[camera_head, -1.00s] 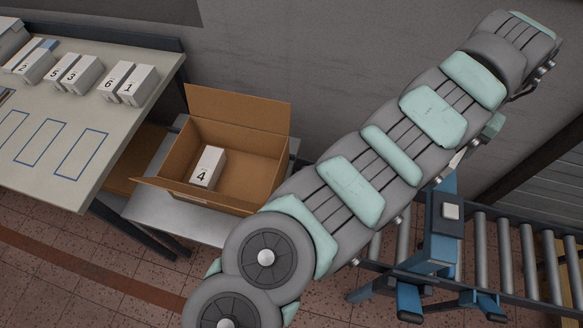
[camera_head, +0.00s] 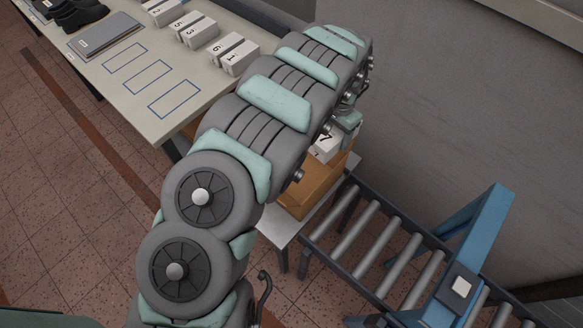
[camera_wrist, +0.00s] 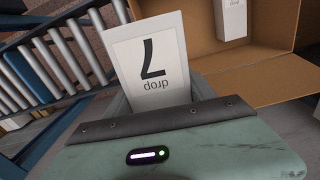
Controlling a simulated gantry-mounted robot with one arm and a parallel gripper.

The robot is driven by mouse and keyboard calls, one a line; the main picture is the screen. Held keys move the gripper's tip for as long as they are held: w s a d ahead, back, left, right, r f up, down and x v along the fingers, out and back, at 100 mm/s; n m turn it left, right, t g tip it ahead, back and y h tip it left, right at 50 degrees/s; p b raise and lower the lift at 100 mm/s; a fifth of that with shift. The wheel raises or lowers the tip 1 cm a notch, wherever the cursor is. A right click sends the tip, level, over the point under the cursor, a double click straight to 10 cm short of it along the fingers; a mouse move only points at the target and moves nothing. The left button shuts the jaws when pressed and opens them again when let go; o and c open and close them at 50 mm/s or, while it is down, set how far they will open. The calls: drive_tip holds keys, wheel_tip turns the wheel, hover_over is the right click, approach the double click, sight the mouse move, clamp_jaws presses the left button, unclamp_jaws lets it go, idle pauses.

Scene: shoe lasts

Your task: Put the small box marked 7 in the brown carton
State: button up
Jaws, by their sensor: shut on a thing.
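The small white box marked 7 (camera_head: 325,147) is held in my gripper (camera_head: 347,122), which is shut on it. In the wrist view the box (camera_wrist: 150,60) stands out from the jaws, its 7 and the word "drop" upside down. The brown carton (camera_head: 305,192) is on a metal stand, partly hidden behind my arm in the head view. In the head view the box overlaps the carton's far side. In the wrist view the open carton (camera_wrist: 262,80) lies to the right of the box, with another white box (camera_wrist: 232,18) inside it.
A pale table (camera_head: 130,95) at the upper left carries several numbered white boxes, a grey tray (camera_head: 105,35) and dark shoe-like shapes (camera_head: 80,14). A roller conveyor (camera_head: 390,240) with a blue frame (camera_head: 478,240) stands right of the carton.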

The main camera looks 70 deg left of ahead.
drive_tip(key=s, duration=0.1)
drive_tip(key=s+a+f, duration=0.1)
drive_tip(key=s+a+f+b, duration=0.1)
drive_tip(key=shift+s, duration=0.3)
drive_tip(key=b, duration=0.5)
hover_over(302, 182)
wheel_tip(302, 182, down, 5)
drive_tip(key=shift+n, duration=0.4)
wheel_tip(302, 182, down, 21)
drive_tip(key=b, duration=0.5)
drive_tip(key=shift+f+b, duration=0.1)
drive_tip(key=shift+b, duration=0.25)
drive_tip(key=shift+w, duration=0.1)
drive_tip(key=o, duration=1.7)
drive_tip(key=shift+f, duration=0.1)
wheel_tip(302, 182, up, 12)
drive_tip(key=p, duration=0.2)
drive_tip(key=shift+p, duration=0.35)
